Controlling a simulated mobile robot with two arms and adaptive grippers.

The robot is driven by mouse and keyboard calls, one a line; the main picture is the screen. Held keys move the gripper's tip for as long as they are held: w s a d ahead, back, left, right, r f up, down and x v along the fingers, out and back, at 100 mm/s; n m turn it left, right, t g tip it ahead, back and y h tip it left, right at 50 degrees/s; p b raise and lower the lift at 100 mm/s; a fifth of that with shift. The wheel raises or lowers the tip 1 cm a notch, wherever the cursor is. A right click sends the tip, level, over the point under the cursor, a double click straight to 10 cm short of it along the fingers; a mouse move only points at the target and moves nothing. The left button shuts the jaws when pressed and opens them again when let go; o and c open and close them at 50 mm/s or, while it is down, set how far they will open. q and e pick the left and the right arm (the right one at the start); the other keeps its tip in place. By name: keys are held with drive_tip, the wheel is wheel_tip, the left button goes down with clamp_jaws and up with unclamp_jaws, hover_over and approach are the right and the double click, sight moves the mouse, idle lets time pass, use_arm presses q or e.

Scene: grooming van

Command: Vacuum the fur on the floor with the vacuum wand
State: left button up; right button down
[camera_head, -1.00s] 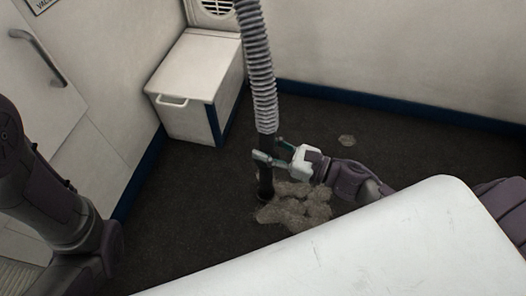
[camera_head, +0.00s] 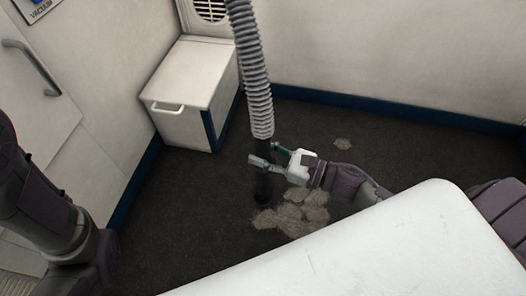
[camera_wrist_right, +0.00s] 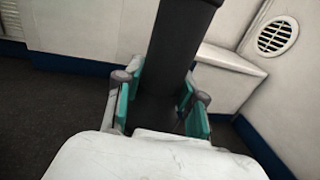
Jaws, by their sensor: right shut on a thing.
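The vacuum wand (camera_head: 262,186) is a black tube below a grey ribbed hose (camera_head: 252,75). It stands nearly upright, its lower end at the left edge of a pile of pale fur (camera_head: 297,212) on the dark floor. My right gripper (camera_head: 262,165) is shut on the wand. In the right wrist view the black wand (camera_wrist_right: 172,65) runs between the green-padded fingers (camera_wrist_right: 160,103).
A white table (camera_head: 400,245) fills the lower right, in front of the fur. A white box with a handle (camera_head: 190,95) stands at the back left wall. A cabinet door with a grey handle (camera_head: 32,62) is at left. Dark floor (camera_head: 190,205) is open between.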

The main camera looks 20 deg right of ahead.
drive_tip(key=shift+v, duration=1.85)
drive_tip(key=w+d, duration=0.3)
drive_tip(key=shift+b, duration=0.3)
drive_tip(key=shift+a, duration=0.1)
idle(1.0)
drive_tip(key=shift+w+d+x, duration=0.15)
drive_tip(key=shift+x, duration=1.25)
drive_tip(key=shift+w+d+x, duration=0.15)
drive_tip(key=shift+x, duration=1.3)
